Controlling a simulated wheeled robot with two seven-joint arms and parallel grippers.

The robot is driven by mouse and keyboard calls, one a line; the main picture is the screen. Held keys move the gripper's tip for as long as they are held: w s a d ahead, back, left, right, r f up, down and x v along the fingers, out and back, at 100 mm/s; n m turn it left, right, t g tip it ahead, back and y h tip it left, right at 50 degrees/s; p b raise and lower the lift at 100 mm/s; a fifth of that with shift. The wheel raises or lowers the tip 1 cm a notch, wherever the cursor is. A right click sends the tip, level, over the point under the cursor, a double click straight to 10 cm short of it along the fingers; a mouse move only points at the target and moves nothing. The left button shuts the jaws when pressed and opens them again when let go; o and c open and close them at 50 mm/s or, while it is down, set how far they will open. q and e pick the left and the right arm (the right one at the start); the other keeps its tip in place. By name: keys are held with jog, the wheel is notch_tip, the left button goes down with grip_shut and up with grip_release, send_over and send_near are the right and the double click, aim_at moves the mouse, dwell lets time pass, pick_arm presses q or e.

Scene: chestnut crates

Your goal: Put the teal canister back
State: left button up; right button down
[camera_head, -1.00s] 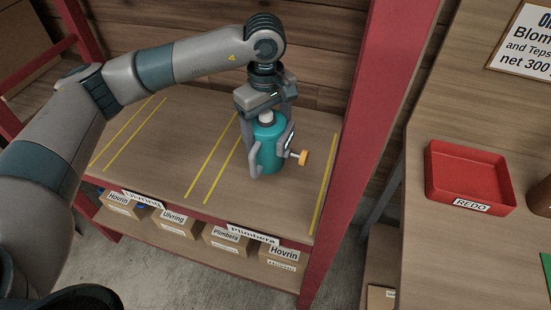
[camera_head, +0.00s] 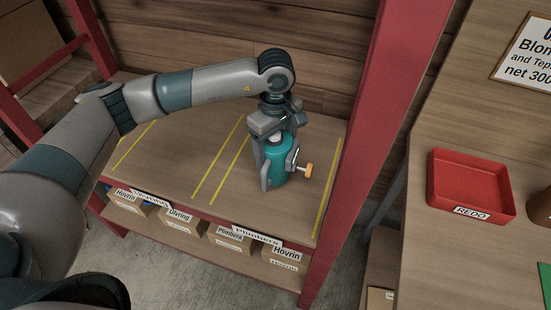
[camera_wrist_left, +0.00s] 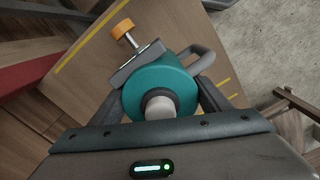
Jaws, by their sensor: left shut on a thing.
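The teal canister (camera_head: 279,160) stands upright at the shelf's right section, above the Plimbera label (camera_head: 257,237). It has a pale cap, a grey handle and an orange knob (camera_head: 309,170) pointing right. My left gripper (camera_head: 277,165) comes down from above and is shut on the canister, a finger on each side. In the left wrist view the canister (camera_wrist_left: 158,82) sits between the fingers, with its pale cap (camera_wrist_left: 161,107) toward me. Whether its base touches the shelf is hard to tell. My right gripper is not in view.
The wooden shelf (camera_head: 170,160) has yellow lines marking sections; its left part is clear. A red post (camera_head: 375,130) stands right of the canister. Labelled cardboard boxes (camera_head: 176,219) sit on the lower shelf. A red REDO tray (camera_head: 470,187) lies on the right table.

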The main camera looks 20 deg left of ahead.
pick_arm(q)
jog(key=shift+f, duration=0.35)
jog(key=shift+f+p, duration=0.35)
jog(key=shift+f, duration=0.2)
jog(key=shift+f+p, duration=0.4)
jog(key=shift+f, duration=0.9)
